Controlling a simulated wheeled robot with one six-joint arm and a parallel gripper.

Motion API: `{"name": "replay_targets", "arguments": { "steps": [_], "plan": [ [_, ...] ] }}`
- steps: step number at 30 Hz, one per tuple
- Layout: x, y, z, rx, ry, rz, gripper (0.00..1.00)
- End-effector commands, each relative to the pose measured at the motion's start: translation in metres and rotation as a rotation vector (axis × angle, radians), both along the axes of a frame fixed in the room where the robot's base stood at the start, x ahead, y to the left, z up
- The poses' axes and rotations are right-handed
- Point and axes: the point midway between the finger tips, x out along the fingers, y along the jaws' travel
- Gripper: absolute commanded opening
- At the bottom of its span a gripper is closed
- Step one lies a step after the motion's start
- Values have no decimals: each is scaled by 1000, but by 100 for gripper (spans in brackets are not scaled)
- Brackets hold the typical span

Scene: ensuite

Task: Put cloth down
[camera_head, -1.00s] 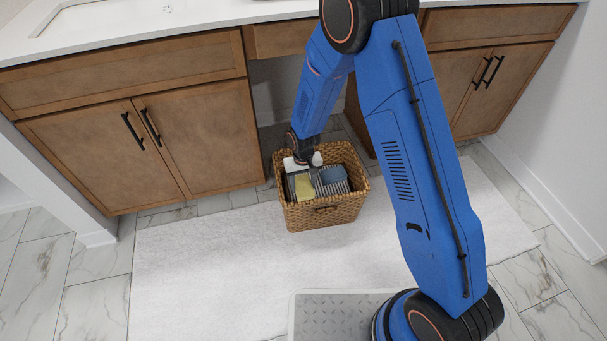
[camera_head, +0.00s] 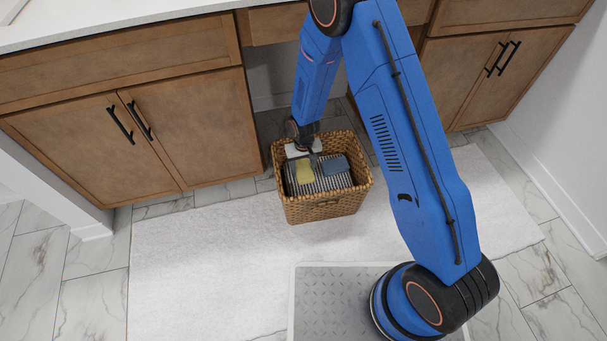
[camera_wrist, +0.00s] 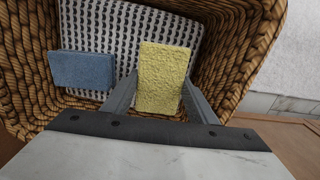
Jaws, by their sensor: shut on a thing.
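A small yellow cloth (camera_head: 304,171), thick and rough in texture, is between the fingers of my gripper (camera_wrist: 158,100). It also shows in the wrist view (camera_wrist: 162,75). My gripper is shut on it and points down into a woven wicker basket (camera_head: 325,209). A black-and-white patterned cloth (camera_wrist: 113,28) lies under it in the basket. Whether the yellow cloth touches the patterned one, I cannot tell. A blue folded piece (camera_wrist: 82,69) lies on the patterned cloth, left of the yellow cloth in the wrist view and right of it in the head view (camera_head: 335,165).
The basket stands on a white rug (camera_head: 200,255) in front of wooden cabinets (camera_head: 130,130) with black handles. The basket walls rise close around my gripper. The rug left of the basket is clear.

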Motion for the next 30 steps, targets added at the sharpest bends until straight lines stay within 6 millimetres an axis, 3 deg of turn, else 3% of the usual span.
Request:
{"name": "replay_targets", "arguments": {
  "steps": [10,22,23,25,30],
  "plan": [
    [-1,0,-38,-1,2,0,28],
    [0,0,-42,0,0,0,28],
    [0,0,-42,0,0,0,55],
    [0,0,-42,0,0,0,71],
    [0,0,-42,0,0,0,71]
  ]
}}
